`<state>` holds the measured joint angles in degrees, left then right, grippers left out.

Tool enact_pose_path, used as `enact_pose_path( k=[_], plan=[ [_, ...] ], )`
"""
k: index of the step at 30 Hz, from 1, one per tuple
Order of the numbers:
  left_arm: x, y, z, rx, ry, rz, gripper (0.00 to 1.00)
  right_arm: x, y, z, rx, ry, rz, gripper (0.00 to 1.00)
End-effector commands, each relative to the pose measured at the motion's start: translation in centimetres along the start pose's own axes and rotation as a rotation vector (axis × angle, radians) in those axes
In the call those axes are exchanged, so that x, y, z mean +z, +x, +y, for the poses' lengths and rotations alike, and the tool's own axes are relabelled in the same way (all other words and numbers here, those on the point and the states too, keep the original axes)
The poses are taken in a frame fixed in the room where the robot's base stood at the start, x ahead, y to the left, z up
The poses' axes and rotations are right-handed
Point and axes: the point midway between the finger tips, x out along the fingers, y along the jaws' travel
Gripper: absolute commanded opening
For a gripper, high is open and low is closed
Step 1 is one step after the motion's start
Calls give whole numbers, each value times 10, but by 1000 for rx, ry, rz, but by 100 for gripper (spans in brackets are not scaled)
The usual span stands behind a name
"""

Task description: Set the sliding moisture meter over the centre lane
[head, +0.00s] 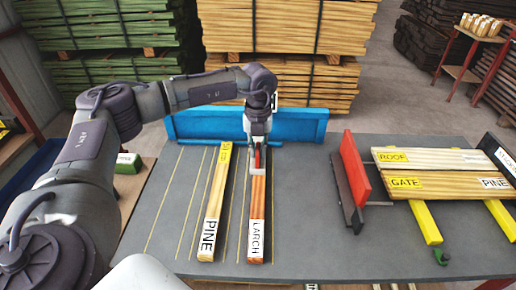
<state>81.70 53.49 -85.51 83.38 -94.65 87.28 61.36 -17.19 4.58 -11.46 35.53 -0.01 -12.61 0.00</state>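Yellow lines mark lanes on the grey table (330,235). The left lane is empty. My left gripper (257,168) points down over the far part of the LARCH board. A small red piece (257,156) shows at its fingers; it may be part of the moisture meter, but I cannot tell. Whether the fingers are shut on it is too small to tell. My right gripper is not in view.
A blue rail (300,125) runs along the table's back edge, behind the lanes. To the right stand a red upright plate (355,167) and boards labelled ROOF (450,156) and GATE (455,184) on yellow supports (424,222). Lumber stacks stand behind. The table's front middle is clear.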

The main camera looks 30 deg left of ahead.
Motion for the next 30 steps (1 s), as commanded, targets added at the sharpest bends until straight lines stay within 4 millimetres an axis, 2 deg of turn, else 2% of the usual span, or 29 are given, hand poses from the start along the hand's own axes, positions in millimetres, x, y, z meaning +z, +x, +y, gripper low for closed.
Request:
enact_pose_path(
  k=[10, 13, 17, 24, 27, 30],
  plan=[
    [0, 0, 0, -1, -1, 0, 0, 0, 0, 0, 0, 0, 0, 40],
    [0, 0, 9, -1, -3, 1, 0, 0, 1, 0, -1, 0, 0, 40],
    [1, 1, 40, 1, -7, 1, 0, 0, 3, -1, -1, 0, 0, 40],
    [1, 2, 109, 2, -8, 1, 0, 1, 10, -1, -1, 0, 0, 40],
    [1, 1, 128, 1, -6, 0, 0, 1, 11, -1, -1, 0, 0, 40],
    [0, 0, 138, 1, -4, -1, 0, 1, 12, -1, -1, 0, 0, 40]
  ],
)
